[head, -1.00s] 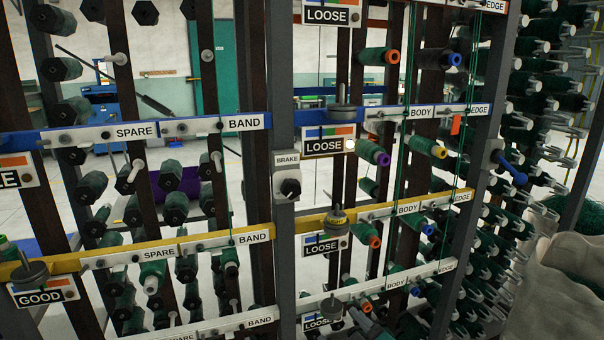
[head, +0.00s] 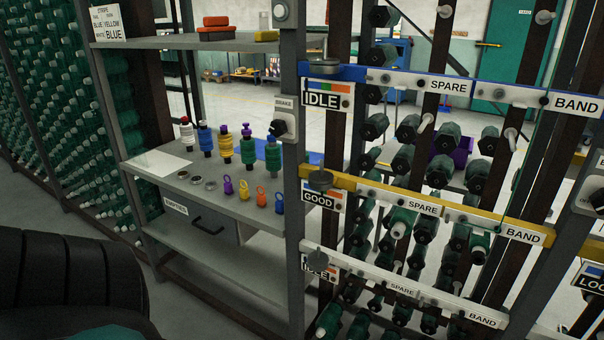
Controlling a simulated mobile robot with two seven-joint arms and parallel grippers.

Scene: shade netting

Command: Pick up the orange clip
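The orange clip (head: 261,197) stands on the grey shelf top (head: 190,187) in the head view, near its front edge. It is in a row of clips between a yellow clip (head: 244,190) and a blue clip (head: 279,204). A purple clip (head: 228,185) is at the row's left end. Neither of my grippers is in view.
Several coloured spools (head: 226,146) stand behind the clips. Small metal rings (head: 196,180) and a white sheet (head: 156,163) lie to the left. A grey post (head: 292,220) borders the shelf on the right. A dark ribbed object (head: 75,275) fills the lower left.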

